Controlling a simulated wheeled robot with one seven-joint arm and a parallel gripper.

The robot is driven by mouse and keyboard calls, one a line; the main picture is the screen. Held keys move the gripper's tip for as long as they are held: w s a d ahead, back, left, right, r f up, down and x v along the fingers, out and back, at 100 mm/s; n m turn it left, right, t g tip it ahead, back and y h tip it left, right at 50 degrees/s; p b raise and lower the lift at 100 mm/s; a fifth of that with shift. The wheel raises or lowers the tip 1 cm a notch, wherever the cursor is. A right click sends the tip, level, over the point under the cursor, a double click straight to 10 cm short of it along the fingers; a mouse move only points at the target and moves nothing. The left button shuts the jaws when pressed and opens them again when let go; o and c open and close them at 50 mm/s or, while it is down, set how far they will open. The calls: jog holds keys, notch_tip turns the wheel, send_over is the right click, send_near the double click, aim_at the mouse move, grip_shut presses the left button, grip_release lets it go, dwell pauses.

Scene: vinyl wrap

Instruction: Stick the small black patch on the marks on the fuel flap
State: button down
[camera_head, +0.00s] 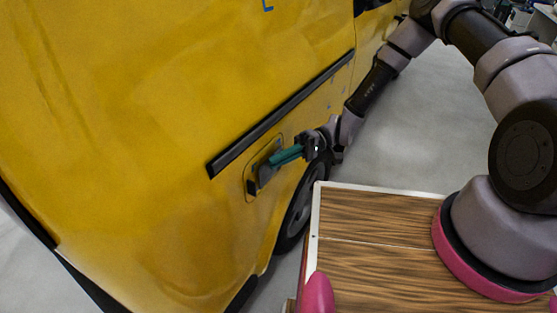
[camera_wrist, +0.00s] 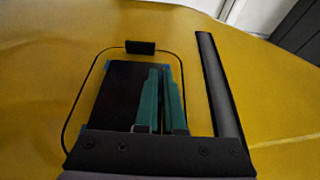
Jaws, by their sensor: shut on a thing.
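The fuel flap shows as a thin dark rounded outline on the yellow van side in the head view (camera_head: 248,171) and in the wrist view (camera_wrist: 88,82). The small black patch (camera_wrist: 120,88) lies over the flap inside this outline, with bits of blue marks (camera_wrist: 82,69) showing at its upper corners. The patch also shows in the head view (camera_head: 265,174). My gripper (camera_head: 276,160) reaches the flap from the right, its teal fingers (camera_wrist: 160,72) close together and shut on the patch near its right side. Whether the patch touches the flap all over cannot be told.
A small black block (camera_wrist: 140,47) sits at the flap's far edge. A long black trim strip (camera_head: 280,115) runs beside the flap on the yellow van (camera_head: 130,150). A wheel (camera_head: 299,208) is below. Grey floor (camera_head: 425,120) is clear at the right.

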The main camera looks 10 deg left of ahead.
jog(key=shift+w+a, duration=0.25)
jog(key=shift+a, duration=0.25)
dwell(0.5)
dwell(0.4)
jog(key=c, duration=0.9)
grip_release()
jog(key=shift+c, duration=0.2)
